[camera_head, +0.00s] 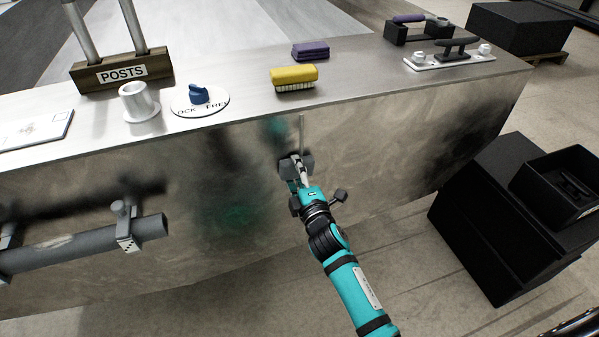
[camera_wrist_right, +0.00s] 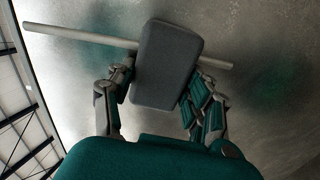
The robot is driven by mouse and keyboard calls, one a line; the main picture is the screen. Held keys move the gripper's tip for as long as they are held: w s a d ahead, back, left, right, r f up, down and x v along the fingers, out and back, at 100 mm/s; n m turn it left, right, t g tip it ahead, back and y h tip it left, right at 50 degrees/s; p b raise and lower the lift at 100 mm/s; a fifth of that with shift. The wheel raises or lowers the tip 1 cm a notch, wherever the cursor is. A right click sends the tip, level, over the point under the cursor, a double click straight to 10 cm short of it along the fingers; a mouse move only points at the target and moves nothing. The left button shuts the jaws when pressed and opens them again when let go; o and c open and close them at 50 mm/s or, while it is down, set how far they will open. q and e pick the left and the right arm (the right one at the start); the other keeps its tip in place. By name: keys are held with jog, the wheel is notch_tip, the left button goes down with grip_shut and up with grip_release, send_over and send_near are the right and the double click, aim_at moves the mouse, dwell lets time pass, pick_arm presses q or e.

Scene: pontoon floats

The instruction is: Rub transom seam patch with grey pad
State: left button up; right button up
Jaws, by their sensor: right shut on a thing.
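My right gripper (camera_head: 299,170) is in front of the upright metal face (camera_head: 400,140), shut on the grey pad (camera_head: 309,161). In the right wrist view the pad (camera_wrist_right: 167,62) is a dark grey rounded block between the two fingers (camera_wrist_right: 160,98). A pale raised seam strip (camera_head: 302,127) runs down the face from near the top edge. The pad lies across this seam (camera_wrist_right: 75,35), hiding its middle; both ends show. I cannot tell whether the pad presses on it. A distinct patch does not show clearly. My left gripper is out of view.
On the top ledge are a yellow brush (camera_head: 293,76), a purple block (camera_head: 310,50), a blue knob (camera_head: 199,93), a POSTS holder (camera_head: 122,71) and a cleat (camera_head: 450,54). Black boxes (camera_head: 495,215) stand at right.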

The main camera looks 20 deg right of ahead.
jog(key=shift+s+a+p, duration=0.3)
jog(key=shift+s, duration=0.4)
jog(key=shift+s+d+p, duration=0.15)
jog(key=shift+s, duration=0.95)
jog(key=shift+s+d+p, duration=0.1)
jog(key=shift+s+p, duration=0.05)
jog(key=shift+s, duration=0.9)
jog(key=s, duration=0.3)
jog(key=shift+w, duration=3.15)
jog(key=shift+w+a+b, duration=0.1)
jog(key=shift+w+b, duration=0.2)
jog(key=shift+w, duration=0.9)
